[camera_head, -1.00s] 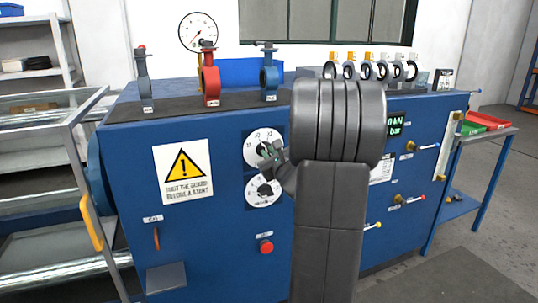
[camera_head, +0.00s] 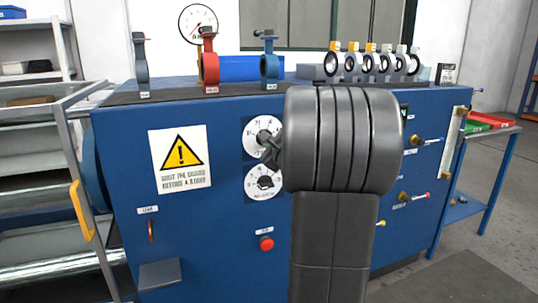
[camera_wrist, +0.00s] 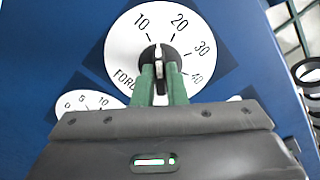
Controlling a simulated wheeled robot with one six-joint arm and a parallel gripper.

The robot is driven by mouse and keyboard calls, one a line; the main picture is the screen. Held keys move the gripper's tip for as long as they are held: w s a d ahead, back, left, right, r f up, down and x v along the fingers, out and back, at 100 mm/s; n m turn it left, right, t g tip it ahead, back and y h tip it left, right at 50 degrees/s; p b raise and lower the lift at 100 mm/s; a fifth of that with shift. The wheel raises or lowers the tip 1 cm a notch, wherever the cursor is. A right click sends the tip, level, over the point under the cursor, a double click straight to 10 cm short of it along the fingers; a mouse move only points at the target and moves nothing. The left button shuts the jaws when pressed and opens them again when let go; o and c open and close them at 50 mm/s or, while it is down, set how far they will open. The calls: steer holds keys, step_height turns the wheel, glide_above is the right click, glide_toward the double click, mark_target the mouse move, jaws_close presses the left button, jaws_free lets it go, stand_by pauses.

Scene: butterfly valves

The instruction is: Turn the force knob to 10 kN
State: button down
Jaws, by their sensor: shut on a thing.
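The force knob (camera_wrist: 158,55) is black with a white pointer line, at the middle of a white dial (camera_wrist: 122,45) marked 10, 20, 30 and 40. Its pointer points up in the wrist view, between the 10 and 20 marks. My gripper (camera_wrist: 161,74) has its green fingers shut on the knob, one on each side. In the head view my gripper (camera_head: 269,153) is at the upper white dial (camera_head: 257,131) on the blue bench front. My dark arm hides the knob's pointer there.
A second dial with a black knob (camera_head: 264,183) sits just below. A red button (camera_head: 266,244) and a warning sign (camera_head: 180,160) are on the blue panel (camera_head: 220,225). Brass-coloured valves with levers (camera_head: 415,140) stick out at the right.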

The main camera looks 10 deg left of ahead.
steer(key=shift+f+n+b, duration=0.2)
steer(key=shift+n+b, duration=1.4)
steer(key=shift+b, duration=0.1)
steer(key=shift+r, duration=0.1)
steer(key=c, duration=1.5)
jaws_free()
steer(key=shift+o, duration=0.2)
steer(key=v, duration=1.3)
steer(key=shift+s+d, duration=0.25)
steer(key=shift+s, duration=0.1)
steer(key=shift+w+a, duration=0.1)
steer(key=x, duration=1.3)
steer(key=shift+w+a, duration=0.2)
steer(key=shift+w, duration=0.05)
